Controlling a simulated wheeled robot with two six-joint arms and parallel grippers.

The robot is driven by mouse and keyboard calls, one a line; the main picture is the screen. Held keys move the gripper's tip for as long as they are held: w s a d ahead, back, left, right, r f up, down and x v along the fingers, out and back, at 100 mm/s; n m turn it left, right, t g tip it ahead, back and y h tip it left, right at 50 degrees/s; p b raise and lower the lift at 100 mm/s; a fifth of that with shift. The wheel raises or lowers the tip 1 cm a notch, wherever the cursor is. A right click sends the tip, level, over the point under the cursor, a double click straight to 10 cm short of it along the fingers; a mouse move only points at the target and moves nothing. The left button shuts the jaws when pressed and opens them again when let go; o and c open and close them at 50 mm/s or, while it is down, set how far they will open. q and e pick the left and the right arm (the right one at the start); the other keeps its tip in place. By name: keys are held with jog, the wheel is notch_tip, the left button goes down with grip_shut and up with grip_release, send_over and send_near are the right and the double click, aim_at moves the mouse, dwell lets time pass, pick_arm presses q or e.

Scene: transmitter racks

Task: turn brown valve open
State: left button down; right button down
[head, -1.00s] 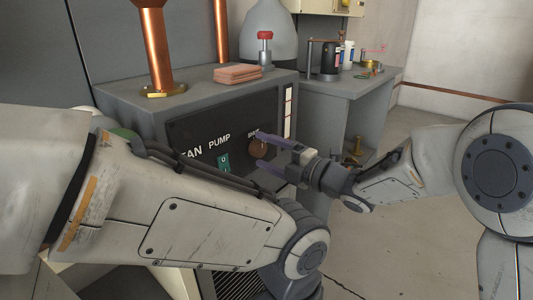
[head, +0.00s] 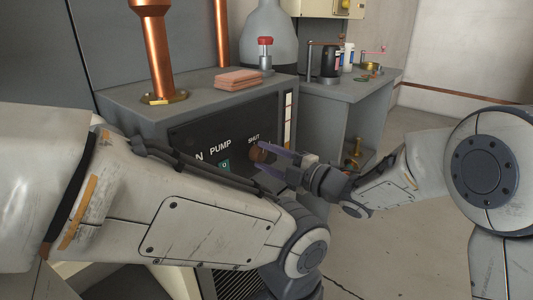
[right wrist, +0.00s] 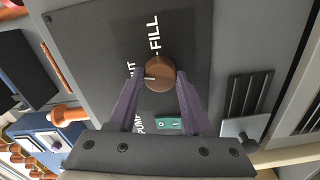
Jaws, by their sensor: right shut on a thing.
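The brown valve is a round knob (head: 257,153) on the black front panel (head: 185,135) of a grey cabinet, beside the label SHUT. In the right wrist view the brown valve (right wrist: 160,73) has a white mark on its left part, toward the partly hidden label ending in UT. The label FILL is above it in that view. My right gripper (head: 266,158) has its purple fingers on both sides of the knob and is shut on it, as the right wrist view (right wrist: 161,80) also shows. My left arm crosses in front of the cabinet; its gripper is out of view.
A green switch (right wrist: 168,123) sits near the valve on the panel. Copper pipes (head: 157,55), pinkish-brown slabs (head: 238,78) and a red-topped fitting (head: 265,50) are on the cabinet top. A grey bench (head: 345,88) stands behind; the floor at right is clear.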

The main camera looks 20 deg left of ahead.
jog(key=m+p, duration=0.3)
jog(key=m, duration=0.1)
jog(key=shift+r+m, duration=0.1)
jog(key=shift+m, duration=0.3)
jog(key=m+p, duration=0.3)
jog(key=shift+m, duration=0.3)
jog(key=m+p, duration=0.3)
jog(key=m, duration=0.1)
jog(key=shift+m+p, duration=0.95)
jog(key=shift+m, duration=0.45)
jog(key=shift+c, duration=1.6)
grip_release()
